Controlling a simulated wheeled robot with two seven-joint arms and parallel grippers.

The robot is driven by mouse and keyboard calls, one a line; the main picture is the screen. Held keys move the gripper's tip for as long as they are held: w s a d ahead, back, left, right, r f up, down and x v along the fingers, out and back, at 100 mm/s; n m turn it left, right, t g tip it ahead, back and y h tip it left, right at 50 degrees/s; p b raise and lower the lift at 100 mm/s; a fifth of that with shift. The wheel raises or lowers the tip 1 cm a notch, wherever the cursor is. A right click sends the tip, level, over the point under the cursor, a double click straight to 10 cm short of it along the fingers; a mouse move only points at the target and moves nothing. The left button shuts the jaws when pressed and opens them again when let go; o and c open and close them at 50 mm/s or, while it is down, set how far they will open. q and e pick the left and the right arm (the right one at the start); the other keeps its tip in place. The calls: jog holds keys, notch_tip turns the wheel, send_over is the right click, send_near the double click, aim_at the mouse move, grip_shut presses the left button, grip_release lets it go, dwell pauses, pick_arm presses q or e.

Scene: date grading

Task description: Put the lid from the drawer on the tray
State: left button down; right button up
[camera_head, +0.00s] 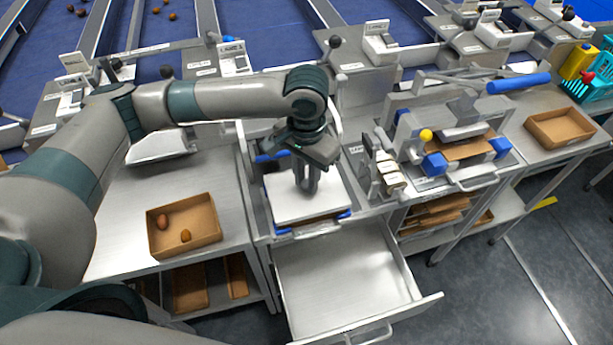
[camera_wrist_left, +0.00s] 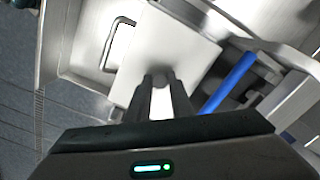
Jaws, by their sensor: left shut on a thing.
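The lid (camera_head: 283,205) is a flat white square over the tray (camera_head: 310,226), whose brown edge shows beneath it between blue parts. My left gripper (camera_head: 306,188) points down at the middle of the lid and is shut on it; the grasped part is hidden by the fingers. Whether the lid rests fully on the tray cannot be told. The drawer (camera_head: 340,272) below is pulled out and looks empty. My right gripper is out of view.
A brown tray (camera_head: 205,243) with two dates sits on the left bench. A press-like station (camera_head: 440,150) with blue blocks stands to the right, and an empty brown tray (camera_head: 536,135) lies farther right. The open drawer juts out over the floor.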

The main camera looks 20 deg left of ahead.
pick_arm(q)
jog(key=shift+p, duration=0.7)
dwell(0.6)
jog(key=shift+f, duration=0.7)
dwell(1.2)
jog(key=c, duration=1.1)
grip_release()
jog(key=shift+r+p, duration=3.55)
jog(key=shift+p, duration=1.1)
jog(key=shift+s+f, duration=0.1)
